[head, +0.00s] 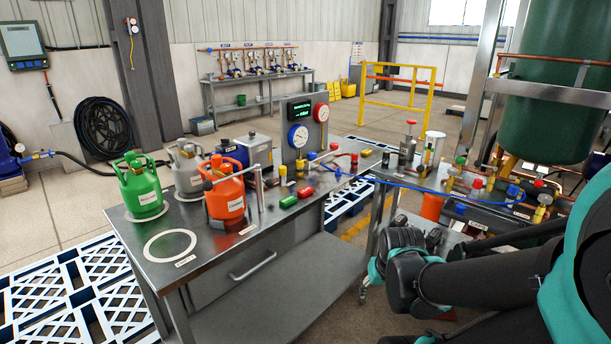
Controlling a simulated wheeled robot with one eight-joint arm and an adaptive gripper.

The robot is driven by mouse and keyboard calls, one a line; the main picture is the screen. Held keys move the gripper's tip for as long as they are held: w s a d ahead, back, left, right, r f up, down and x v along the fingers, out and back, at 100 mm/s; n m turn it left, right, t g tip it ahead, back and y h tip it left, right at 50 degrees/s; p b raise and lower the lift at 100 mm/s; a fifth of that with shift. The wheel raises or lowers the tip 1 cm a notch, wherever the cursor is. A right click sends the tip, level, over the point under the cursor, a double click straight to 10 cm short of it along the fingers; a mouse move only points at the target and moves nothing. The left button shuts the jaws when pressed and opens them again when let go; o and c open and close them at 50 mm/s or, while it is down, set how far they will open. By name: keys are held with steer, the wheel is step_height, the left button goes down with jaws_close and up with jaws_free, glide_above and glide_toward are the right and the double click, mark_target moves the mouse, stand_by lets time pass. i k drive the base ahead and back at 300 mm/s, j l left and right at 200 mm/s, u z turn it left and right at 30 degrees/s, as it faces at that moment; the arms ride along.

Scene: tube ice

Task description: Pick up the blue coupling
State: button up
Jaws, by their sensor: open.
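Several small blue parts show, and I cannot tell for sure which is the blue coupling. One blue fitting (338,171) lies on the steel bench (240,250), at the left end of a thin blue hose (425,188). Another blue part (515,191) is at the right, by the hose's other end. My arm comes in from the right, with its dark joint low in the middle right. My gripper (434,241) seems to be the small dark shape just beyond that joint, open and apart from the bench. Its fingers are small and partly hidden.
Green (139,187), grey (187,165) and orange (224,190) cylinders stand on the bench's left part. A gauge panel (303,125) stands at its back. Brass valves and pipes crowd the right, below a large green tank (550,110). A yellow rail (400,97) stands behind.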

mark_target(512, 193)
steer(key=z, duration=1.25)
